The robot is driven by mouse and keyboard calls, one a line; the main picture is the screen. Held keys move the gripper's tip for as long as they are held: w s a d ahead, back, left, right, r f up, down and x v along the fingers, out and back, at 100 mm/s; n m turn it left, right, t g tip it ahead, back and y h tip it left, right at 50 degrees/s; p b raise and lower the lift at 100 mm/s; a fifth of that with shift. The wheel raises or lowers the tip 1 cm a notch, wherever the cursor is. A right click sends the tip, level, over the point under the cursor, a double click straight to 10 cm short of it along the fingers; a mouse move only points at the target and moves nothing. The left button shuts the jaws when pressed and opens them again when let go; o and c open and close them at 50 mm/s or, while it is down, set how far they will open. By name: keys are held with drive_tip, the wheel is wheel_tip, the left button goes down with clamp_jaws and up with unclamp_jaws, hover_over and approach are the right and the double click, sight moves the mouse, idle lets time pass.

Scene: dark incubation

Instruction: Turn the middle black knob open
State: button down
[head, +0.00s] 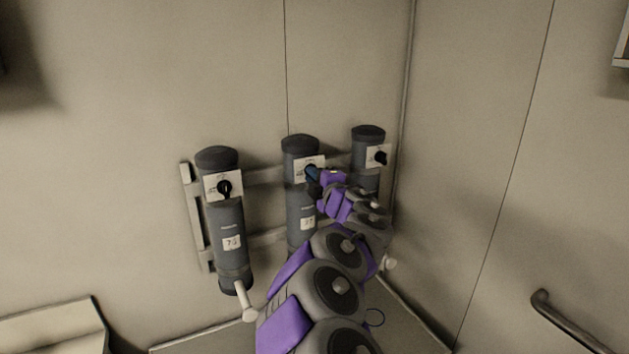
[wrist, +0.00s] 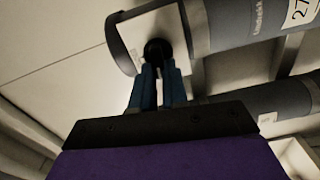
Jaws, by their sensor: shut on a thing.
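Three dark grey cylinders stand in a row on a wall rack, each with a white plate near its top. The middle cylinder (head: 301,220) has its plate partly behind my gripper (head: 313,175). In the wrist view the middle black knob (wrist: 156,49) sits on its white plate (wrist: 137,28). The blue fingers of my gripper (wrist: 160,75) are closed on the knob, their tips covering part of it. The knob's exact angle is hard to tell.
The left cylinder's black knob (head: 224,188) and the right cylinder's black knob (head: 381,158) are apart from my gripper. A pale rail (head: 266,176) runs behind the cylinders. A metal handrail (head: 565,318) is at the lower right.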

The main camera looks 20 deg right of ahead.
drive_tip(key=shift+f+n, duration=0.35)
drive_tip(key=shift+n, duration=0.25)
drive_tip(key=shift+f+b, duration=0.1)
drive_tip(key=shift+b, duration=0.2)
drive_tip(key=c, duration=1.1)
unclamp_jaws()
drive_tip(key=shift+a, duration=0.1)
drive_tip(key=shift+c, duration=0.2)
drive_tip(key=shift+r, duration=0.2)
drive_tip(key=s+p, duration=0.1)
drive_tip(key=s, duration=1.6)
drive_tip(key=shift+s+d, duration=0.15)
drive_tip(key=shift+d, duration=0.1)
